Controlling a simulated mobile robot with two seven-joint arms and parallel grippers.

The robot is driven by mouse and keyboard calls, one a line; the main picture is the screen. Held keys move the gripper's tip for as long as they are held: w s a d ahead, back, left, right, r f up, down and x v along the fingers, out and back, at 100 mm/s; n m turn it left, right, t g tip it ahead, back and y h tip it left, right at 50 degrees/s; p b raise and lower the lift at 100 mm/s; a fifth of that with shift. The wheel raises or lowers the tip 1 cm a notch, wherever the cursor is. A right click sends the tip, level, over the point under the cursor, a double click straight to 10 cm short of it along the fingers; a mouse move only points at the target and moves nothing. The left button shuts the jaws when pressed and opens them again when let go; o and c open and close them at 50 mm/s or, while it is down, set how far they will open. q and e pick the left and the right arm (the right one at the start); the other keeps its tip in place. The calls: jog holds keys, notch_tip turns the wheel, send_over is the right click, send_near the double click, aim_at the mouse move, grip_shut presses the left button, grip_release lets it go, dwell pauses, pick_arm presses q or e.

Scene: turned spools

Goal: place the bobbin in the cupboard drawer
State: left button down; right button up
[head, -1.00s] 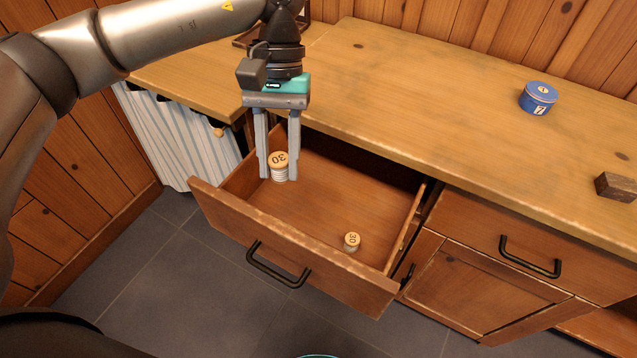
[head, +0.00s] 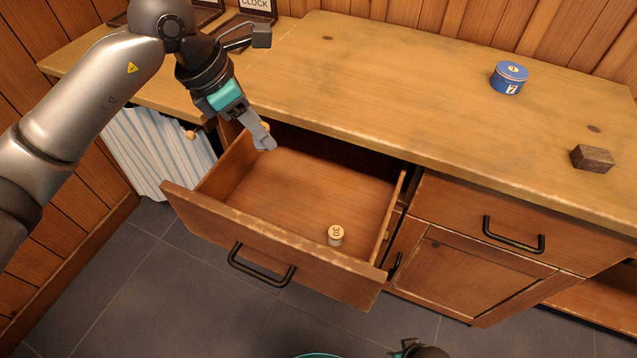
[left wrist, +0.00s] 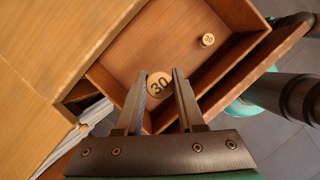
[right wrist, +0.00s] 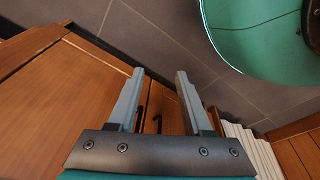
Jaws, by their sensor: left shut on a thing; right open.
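The bobbin (left wrist: 159,84), a pale wooden spool with 30 on its end, is between the fingertips of my left gripper (left wrist: 160,77) in the left wrist view. In the head view my left gripper (head: 263,139) is tilted over the back left part of the open cupboard drawer (head: 272,243) and mostly hides the bobbin (head: 266,127). The gripper is shut on it; whether it touches the drawer floor I cannot tell. A smaller spool (head: 335,235), also marked 30, stands in the drawer's front right part. My right gripper (right wrist: 156,80) is open and empty.
The wooden counter (head: 400,110) runs behind the drawer, with a blue tin (head: 509,77) and a dark wooden block (head: 592,158) on it. A closed drawer (head: 500,215) is at the right. A striped curtain (head: 160,150) hangs at the left. The drawer's middle floor is clear.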

pick_arm(q)
jog(key=shift+w+a+f+n, duration=0.1)
jog(key=shift+w+f+n, duration=0.1)
jog(key=shift+n, duration=0.4)
notch_tip(320, 180, down, 15)
jog(key=b, duration=0.5)
jog(key=shift+f+b, duration=1)
jog(key=shift+f, duration=1.35)
pick_arm(e)
jog(key=w+a+r+t, duration=0.1)
jog(key=w+r, duration=0.1)
jog(key=r, duration=0.5)
jog(key=w+a+r, duration=0.1)
jog(key=w+r, duration=0.2)
jog(key=r, duration=0.4)
jog(key=shift+w+a+t, duration=0.3)
jog(key=shift+w+t, duration=0.05)
jog(key=shift+t, duration=0.05)
pick_arm(q)
jog(key=shift+f, duration=0.1)
jog(key=c, duration=1)
grip_release()
jog(key=o, duration=0.5)
pick_arm(e)
jog(key=shift+r, duration=0.2)
